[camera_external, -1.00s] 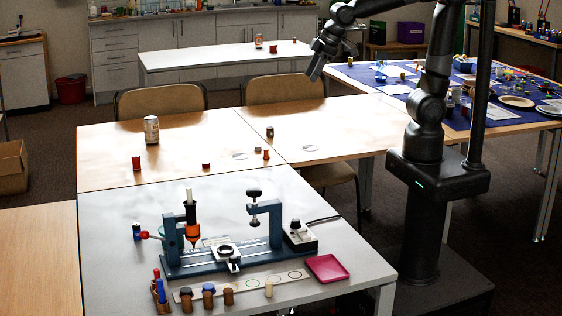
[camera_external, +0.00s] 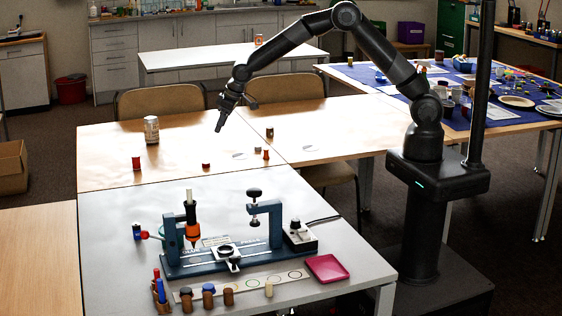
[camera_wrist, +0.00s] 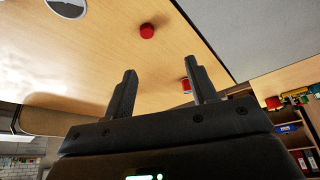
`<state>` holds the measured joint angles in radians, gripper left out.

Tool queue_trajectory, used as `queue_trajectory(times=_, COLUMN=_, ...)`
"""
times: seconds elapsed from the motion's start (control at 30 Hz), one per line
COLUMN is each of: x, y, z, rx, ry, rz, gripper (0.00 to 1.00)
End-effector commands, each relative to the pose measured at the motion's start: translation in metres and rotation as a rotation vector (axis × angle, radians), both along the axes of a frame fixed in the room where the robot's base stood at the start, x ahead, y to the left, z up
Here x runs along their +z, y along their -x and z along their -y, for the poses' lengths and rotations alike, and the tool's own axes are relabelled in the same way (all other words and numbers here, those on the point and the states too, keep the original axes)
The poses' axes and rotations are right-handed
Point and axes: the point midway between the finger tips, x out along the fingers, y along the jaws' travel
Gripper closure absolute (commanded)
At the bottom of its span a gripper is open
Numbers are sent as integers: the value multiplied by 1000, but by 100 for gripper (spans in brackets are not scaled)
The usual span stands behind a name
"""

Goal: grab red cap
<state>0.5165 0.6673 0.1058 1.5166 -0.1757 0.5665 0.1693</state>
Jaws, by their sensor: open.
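The red cap (camera_external: 206,165) is a small, short red cylinder standing on the wooden table near its front edge. In the wrist view a low red piece (camera_wrist: 147,31), which looks like the cap, lies beyond and between my fingertips. My gripper (camera_external: 220,127) is above the wooden table, behind and slightly right of the cap in the picture, pointing down. In the wrist view its two fingers (camera_wrist: 162,80) are apart with nothing between them. The gripper does not touch the cap.
A taller red spool (camera_external: 136,163) stands left of the cap; an orange-red peg (camera_external: 266,155) and a small tan piece (camera_external: 258,164) stand right. A can (camera_external: 152,130) stands at the back left. A blue press (camera_external: 225,255) fills the grey table in front.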

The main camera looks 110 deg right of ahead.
Motion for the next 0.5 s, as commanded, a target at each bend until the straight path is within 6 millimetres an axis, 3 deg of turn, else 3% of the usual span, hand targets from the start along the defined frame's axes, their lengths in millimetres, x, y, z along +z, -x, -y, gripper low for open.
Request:
queue_trajectory(times=0.03, x=-17, y=-3, z=12, rx=-14, ry=-5, rz=-3, gripper=48)
queue_trajectory(times=0.2, x=-48, y=-10, z=35, rx=-42, ry=-13, rz=-1, gripper=48)
queue_trajectory(times=0.5, x=-83, y=-20, z=46, rx=-50, ry=-18, rz=-2, gripper=48)
